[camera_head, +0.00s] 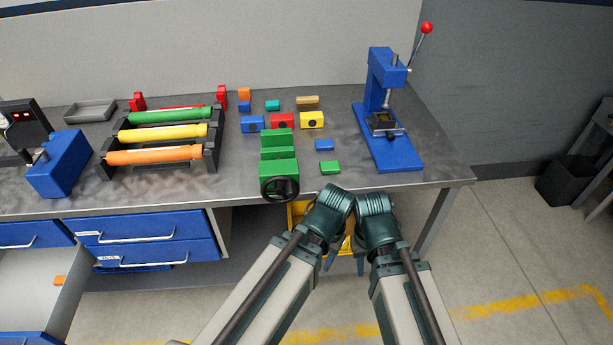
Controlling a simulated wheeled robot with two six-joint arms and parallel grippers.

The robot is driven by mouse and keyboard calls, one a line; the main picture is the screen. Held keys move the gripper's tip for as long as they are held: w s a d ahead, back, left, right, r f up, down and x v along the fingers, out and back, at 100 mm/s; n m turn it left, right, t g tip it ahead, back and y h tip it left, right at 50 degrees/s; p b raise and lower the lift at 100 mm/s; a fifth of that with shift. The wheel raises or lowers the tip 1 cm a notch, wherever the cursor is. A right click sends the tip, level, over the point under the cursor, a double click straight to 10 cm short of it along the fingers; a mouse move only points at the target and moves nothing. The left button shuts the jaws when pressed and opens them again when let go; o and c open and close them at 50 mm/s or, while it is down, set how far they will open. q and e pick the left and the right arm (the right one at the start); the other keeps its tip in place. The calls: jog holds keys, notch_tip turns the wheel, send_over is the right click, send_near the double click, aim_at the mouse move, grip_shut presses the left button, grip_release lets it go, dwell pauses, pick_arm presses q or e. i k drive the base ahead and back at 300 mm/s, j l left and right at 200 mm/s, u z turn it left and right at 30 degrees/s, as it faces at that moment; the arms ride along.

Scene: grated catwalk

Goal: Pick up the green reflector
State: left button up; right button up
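A small flat green block (330,168) lies on the grey workbench (345,183) near its front edge; it looks like the green reflector, but I cannot tell for sure at this size. A small blue block (324,145) lies just behind it. My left gripper (330,263) and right gripper (360,266) hang close together, in front of and below the bench edge, apart from the green block. My wrists hide much of both grippers, so I cannot see whether they are open or shut.
A green vise (279,168) with a black handwheel stands left of the block, a blue press (391,150) right. Behind are several small coloured blocks. A rack of coloured rollers (160,155) stands further left. A drawer (40,290) is open below. A yellow bin (298,214) sits under the bench.

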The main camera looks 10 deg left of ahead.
aim_at(328, 167)
jog(key=j, duration=0.45)
jog(key=i, duration=0.25)
jog(key=k+l+z, duration=0.1)
jog(key=k+z, duration=0.3)
jog(key=z, duration=0.65)
jog(key=k+l, duration=0.05)
